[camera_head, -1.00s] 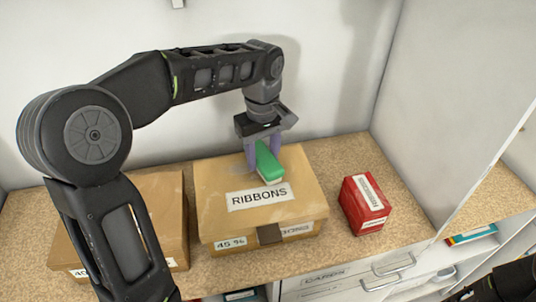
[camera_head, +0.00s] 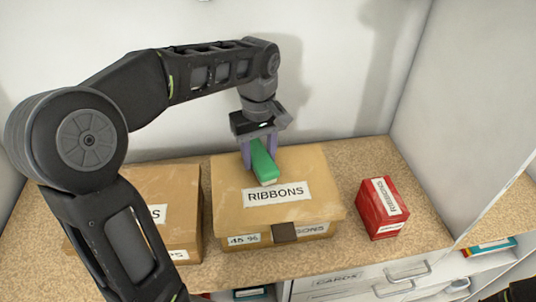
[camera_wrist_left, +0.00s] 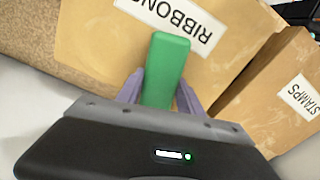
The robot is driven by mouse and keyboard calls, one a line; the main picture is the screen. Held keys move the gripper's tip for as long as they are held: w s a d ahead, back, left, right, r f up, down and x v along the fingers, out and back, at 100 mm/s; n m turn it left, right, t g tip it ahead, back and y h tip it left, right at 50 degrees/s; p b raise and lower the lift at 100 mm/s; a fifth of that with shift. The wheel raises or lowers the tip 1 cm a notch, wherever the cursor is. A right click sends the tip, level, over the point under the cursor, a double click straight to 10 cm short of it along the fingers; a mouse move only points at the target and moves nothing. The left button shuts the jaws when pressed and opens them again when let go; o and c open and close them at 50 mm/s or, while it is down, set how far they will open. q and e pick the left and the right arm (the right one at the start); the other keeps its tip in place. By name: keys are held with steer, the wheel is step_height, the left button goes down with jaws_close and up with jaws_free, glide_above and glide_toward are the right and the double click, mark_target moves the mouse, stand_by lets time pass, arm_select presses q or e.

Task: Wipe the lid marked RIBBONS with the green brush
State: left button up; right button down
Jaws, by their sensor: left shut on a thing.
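The cardboard box lid marked RIBBONS (camera_head: 317,209) is shut on its box on the counter, with a white label near its front edge. It also shows in the left wrist view (camera_wrist_left: 95,45). My left gripper (camera_head: 260,165) is above the back part of the lid, shut on the green brush (camera_head: 265,160). The brush points toward the label, its lower end at or just above the lid; I cannot tell whether it touches. In the left wrist view the green brush (camera_wrist_left: 167,62) sits between the purple fingers. My right gripper is not clearly in view; only a dark piece shows at the lower right.
A second cardboard box (camera_head: 180,190), labelled STAMPS in the wrist view (camera_wrist_left: 302,97), stands left of the RIBBONS box, partly behind my arm. A red box (camera_head: 383,208) stands to the right. Drawers (camera_head: 345,283) lie below the counter; walls close the back and right.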

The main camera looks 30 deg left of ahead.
mark_target(238, 170)
arm_select(q)
steer(key=shift+s+a, duration=0.45)
steer(key=shift+a, duration=0.05)
steer(key=shift+a, duration=0.1)
steer(key=shift+s+a+f+b, duration=0.15)
steer(key=shift+s+a+b, duration=0.2)
steer(key=shift+s+a, duration=0.95)
steer(key=shift+w+a, duration=0.1)
steer(key=shift+w, duration=0.1)
steer(key=shift+w+a, duration=0.1)
steer(key=shift+a, duration=0.1)
steer(key=shift+w+d, duration=0.1)
